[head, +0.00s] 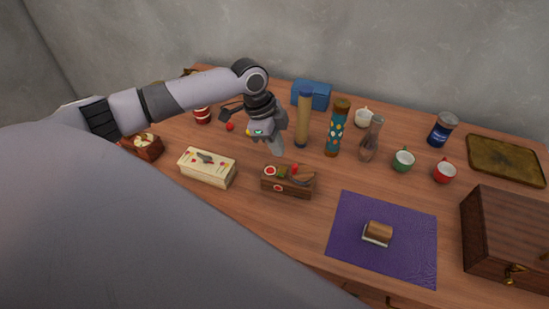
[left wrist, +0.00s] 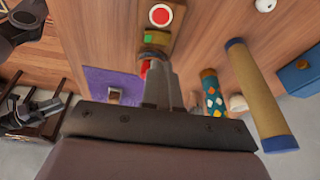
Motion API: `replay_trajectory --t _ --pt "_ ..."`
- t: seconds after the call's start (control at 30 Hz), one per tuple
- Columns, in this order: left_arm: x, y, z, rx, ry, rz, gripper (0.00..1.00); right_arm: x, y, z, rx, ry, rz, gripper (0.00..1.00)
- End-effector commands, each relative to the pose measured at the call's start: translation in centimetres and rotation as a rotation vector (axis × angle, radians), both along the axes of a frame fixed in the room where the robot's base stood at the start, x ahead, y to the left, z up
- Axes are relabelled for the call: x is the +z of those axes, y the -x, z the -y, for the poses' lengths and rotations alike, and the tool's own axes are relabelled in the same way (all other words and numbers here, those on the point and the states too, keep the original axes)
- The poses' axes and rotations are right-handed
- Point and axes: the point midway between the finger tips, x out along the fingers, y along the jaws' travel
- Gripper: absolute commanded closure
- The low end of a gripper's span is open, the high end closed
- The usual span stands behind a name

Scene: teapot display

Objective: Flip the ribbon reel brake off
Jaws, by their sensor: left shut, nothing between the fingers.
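A small wooden box device (head: 288,188) stands near the middle of the table. It has a round red-and-white disc on top, a green patch and a small upright red piece (head: 294,169); I cannot tell for sure which part is the brake. In the left wrist view the disc (left wrist: 160,15) and green patch show at the top, with red just beyond my fingertips. My left gripper (head: 278,151) is shut and empty, pointing down just behind and above the device. In the left wrist view its fingers (left wrist: 160,70) partly cover the device.
A cream box (head: 207,172) stands left of the device. A tan cylinder (head: 302,120) and a patterned cylinder (head: 336,130) stand close behind. A purple mat (head: 405,262) with a small brown roll lies at right. A brown chest (head: 505,235) stands farther right.

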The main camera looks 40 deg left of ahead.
Motion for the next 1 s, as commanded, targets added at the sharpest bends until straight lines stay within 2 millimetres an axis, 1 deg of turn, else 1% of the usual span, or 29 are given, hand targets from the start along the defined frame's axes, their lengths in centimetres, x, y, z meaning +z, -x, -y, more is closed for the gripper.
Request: replay_trajectory --t 0.03,0.1,0.2,0.3,0.4,0.57,1.0 --pt "1.1 -0.2 -0.6 0.001 -0.001 0.005 1.00 -0.3 0.0 0.0 0.000 0.000 -0.001 0.57" --pt "2.7 -0.3 -1.1 0.001 -0.002 0.003 1.00 -0.4 0.0 0.0 0.000 0.000 -0.001 0.57" --pt "4.6 -0.5 -1.8 0.001 -0.001 0.003 1.00 -0.6 0.0 0.0 0.000 0.000 -0.001 0.57" --pt "6.1 -0.6 -2.3 0.002 -0.001 0.001 1.00 -0.6 0.0 0.1 0.000 0.002 -0.001 0.57" --pt "7.0 -0.6 -2.7 0.001 -0.001 0.000 1.00 -0.7 0.0 0.1 0.000 0.002 -0.001 0.57" --pt "7.7 -0.6 -2.9 0.001 -0.001 -0.001 1.00 -0.7 0.0 0.1 0.000 0.002 -0.001 0.57" --pt "7.6 -0.6 -2.9 0.001 -0.001 -0.001 1.00 -0.7 0.0 0.1 -0.001 0.002 -0.002 0.57"
